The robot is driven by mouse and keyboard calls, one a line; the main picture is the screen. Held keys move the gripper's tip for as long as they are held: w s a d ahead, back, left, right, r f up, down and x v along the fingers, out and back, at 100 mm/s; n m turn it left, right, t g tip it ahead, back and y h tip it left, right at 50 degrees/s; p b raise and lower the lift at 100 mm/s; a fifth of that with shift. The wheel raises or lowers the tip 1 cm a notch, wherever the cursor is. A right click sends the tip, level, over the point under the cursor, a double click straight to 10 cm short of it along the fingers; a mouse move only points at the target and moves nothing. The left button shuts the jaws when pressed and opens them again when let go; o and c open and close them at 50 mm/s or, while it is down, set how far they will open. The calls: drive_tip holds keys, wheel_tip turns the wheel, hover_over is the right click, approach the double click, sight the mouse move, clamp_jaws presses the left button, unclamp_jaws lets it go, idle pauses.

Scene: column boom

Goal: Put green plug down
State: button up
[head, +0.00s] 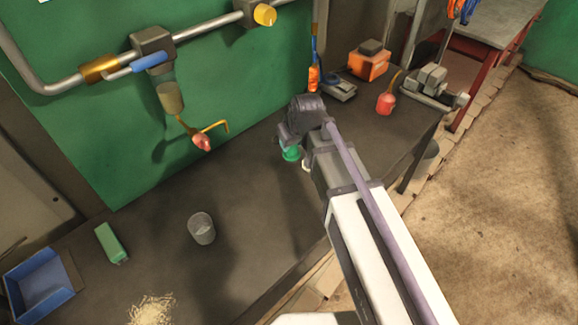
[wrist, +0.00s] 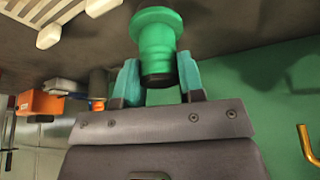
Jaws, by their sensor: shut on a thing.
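The green plug (wrist: 157,38) is a stepped, round piece with a wide flange and a dark end. My gripper (wrist: 158,80) is shut on it, with one teal fingertip on each side of its narrower part. In the head view the plug (head: 291,154) shows just below my gripper (head: 296,143), over the dark bench (head: 262,205). It appears held above the bench top, but the exact gap cannot be told. My wrist hides part of the plug and the fingers in the head view.
A grey cup (head: 202,229), a green block (head: 111,243) and a blue bin (head: 40,284) stand at left. An orange box (head: 369,64), a red oil can (head: 386,102) and a vise (head: 432,84) are at right. A pipe (head: 205,32) crosses the green wall. The middle bench is clear.

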sight(291, 153)
wheel_tip(291, 153, down, 5)
drive_tip(key=b, duration=0.3)
drive_tip(key=shift+b, duration=0.35)
drive_tip(key=shift+r, duration=0.3)
drive_tip(key=shift+f, duration=0.1)
drive_tip(key=o, duration=0.5)
drive_tip(key=shift+f, duration=0.15)
drive_tip(key=o, duration=0.5)
